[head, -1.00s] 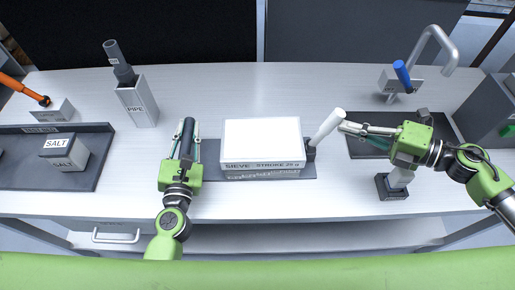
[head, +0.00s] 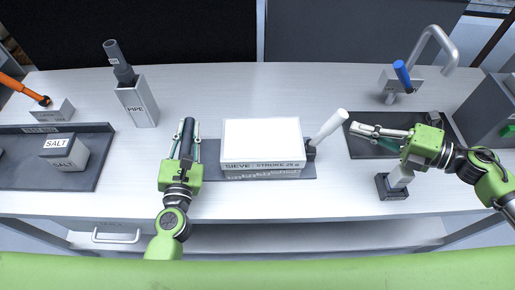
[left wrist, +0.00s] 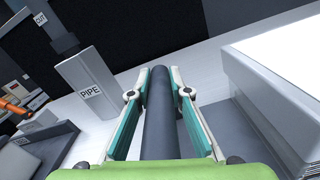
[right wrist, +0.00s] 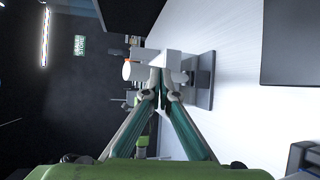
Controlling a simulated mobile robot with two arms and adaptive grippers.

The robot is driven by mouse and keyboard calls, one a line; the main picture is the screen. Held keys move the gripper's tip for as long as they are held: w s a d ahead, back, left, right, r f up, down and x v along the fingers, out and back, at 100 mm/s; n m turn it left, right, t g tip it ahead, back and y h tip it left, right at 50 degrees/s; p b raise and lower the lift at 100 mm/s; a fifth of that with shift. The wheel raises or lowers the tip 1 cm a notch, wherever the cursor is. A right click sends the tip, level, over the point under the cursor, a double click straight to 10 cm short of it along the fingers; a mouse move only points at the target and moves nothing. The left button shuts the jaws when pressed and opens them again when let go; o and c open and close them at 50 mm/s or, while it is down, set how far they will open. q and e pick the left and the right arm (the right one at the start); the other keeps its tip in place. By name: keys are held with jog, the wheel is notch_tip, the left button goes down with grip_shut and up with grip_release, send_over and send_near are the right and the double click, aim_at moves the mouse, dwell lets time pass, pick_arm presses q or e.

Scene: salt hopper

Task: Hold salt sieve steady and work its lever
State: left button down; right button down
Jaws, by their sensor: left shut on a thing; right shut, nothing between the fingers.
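The sieve (head: 262,138) is a white box with a stroke label on its front, on a grey base plate at mid-table. A dark upright post (head: 188,127) stands at its left side. My left gripper (head: 186,142) is shut on this post; the left wrist view shows the post (left wrist: 158,125) between both fingers. The white lever (head: 330,126) sticks up from the sieve's right side, tilted to the right. My right gripper (head: 356,129) is shut and empty, just right of the lever with a small gap. The right wrist view shows the lever (right wrist: 134,70) ahead of the fingertips.
A salt block (head: 65,150) sits on a dark tray (head: 88,180) at left. A pipe holder (head: 137,105) stands behind my left gripper. A tap with a blue handle (head: 402,75) is at back right, behind a dark panel (head: 365,147). The table behind the sieve is clear.

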pick_arm(q)
jog(key=shift+s+f, duration=0.1)
jog(key=shift+f, duration=0.5)
jog(key=c, duration=2.1)
grip_release()
jog(key=shift+c, duration=0.2)
jog(key=o, duration=0.4)
jog(key=shift+c, duration=0.2)
jog(key=shift+w+r, duration=0.1)
jog(key=shift+w, duration=0.15)
jog(key=shift+s+r, duration=0.1)
jog(key=shift+s, duration=0.05)
jog(key=s, duration=1.1)
jog(key=shift+s+d, duration=0.1)
jog(key=shift+s, duration=0.3)
